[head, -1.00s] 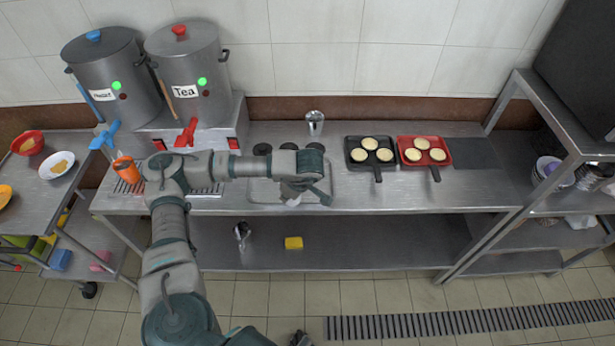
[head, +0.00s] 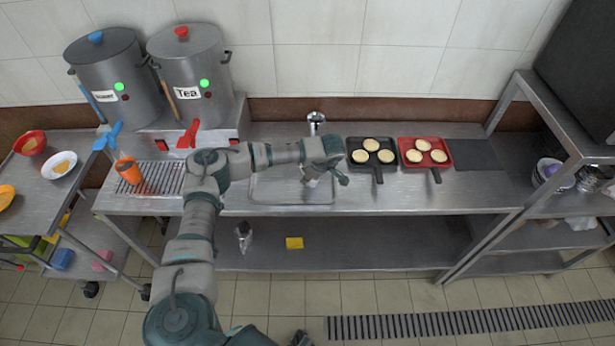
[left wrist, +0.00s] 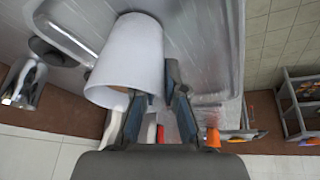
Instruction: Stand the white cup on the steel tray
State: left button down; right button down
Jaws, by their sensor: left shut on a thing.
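My left gripper (head: 326,180) is over the right part of the steel tray (head: 262,190) on the counter. In the left wrist view its two fingers (left wrist: 157,105) are shut on the white cup (left wrist: 128,55), which fills the upper left. The cup's wide rim is toward the camera, and its narrower end points away. In the head view the cup (head: 311,172) is small and partly hidden by the gripper. The tray's rim (left wrist: 75,35) shows behind the cup. I cannot tell whether the cup touches the tray. A dark tip at the bottom edge may be my right gripper (head: 300,339).
A steel cup (head: 316,122) stands behind the tray. A black pan (head: 372,168) and a red pan (head: 443,160) lie to the right. Two stockpots (head: 190,72) and an orange cup (head: 128,170) are to the left. A yellow sponge (head: 294,243) lies below.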

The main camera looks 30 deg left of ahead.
pick_arm(q)
jog(key=c, duration=1.2)
grip_release()
jog(key=shift+a, duration=0.1)
jog(key=shift+c, duration=0.2)
jog(key=shift+f, duration=0.1)
pick_arm(e)
jog(key=shift+w+a+r, duration=0.15)
jog(key=shift+w+r, duration=0.1)
jog(key=shift+w, duration=0.55)
